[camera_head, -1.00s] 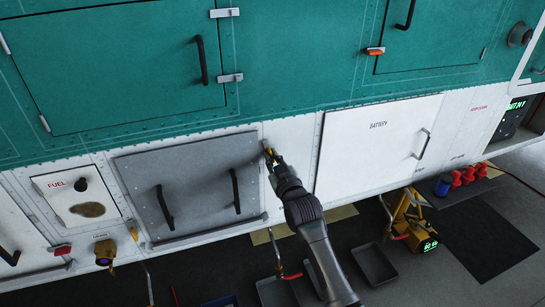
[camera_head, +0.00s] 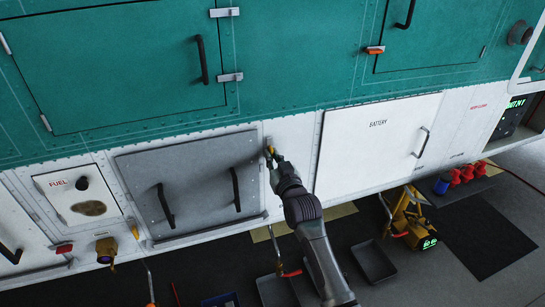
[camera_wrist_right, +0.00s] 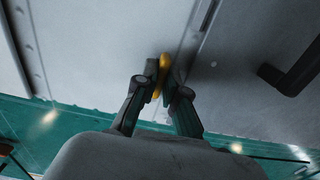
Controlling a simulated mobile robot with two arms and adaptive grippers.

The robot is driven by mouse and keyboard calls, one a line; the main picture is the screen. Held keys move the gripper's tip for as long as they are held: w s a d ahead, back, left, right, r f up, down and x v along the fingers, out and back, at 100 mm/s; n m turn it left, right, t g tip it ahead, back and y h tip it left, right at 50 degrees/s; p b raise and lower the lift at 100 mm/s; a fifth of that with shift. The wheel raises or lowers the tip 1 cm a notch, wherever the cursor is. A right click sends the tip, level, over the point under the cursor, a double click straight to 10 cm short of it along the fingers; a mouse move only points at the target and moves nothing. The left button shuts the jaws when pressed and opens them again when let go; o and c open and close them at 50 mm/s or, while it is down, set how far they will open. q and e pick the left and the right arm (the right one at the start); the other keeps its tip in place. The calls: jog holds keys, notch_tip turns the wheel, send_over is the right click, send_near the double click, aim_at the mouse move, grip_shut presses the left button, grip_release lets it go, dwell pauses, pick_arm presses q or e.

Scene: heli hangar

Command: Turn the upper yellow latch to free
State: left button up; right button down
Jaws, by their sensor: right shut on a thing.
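The upper yellow latch (camera_head: 269,150) is at the upper right corner of the grey panel (camera_head: 195,185), in the strip between that panel and the white battery door. My right gripper (camera_head: 271,156) is at the latch and hides part of it. In the right wrist view the latch (camera_wrist_right: 163,72) stands between the two fingertips of my right gripper (camera_wrist_right: 161,84), which is shut on it. The lower right corner of the grey panel is partly seen beside my arm. My left gripper is in neither view.
The grey panel has two black handles (camera_head: 236,189). The white battery door (camera_head: 375,145) is to the right. A fuel panel (camera_head: 78,197) is to the left. Trays (camera_head: 374,262) and a yellow device (camera_head: 410,220) stand on the floor below.

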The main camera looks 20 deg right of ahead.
jog(key=c, duration=1.2)
grip_release()
jog(key=shift+f, duration=0.1)
jog(key=shift+c, duration=0.2)
jog(key=s, duration=1.2)
jog(key=shift+d, duration=0.2)
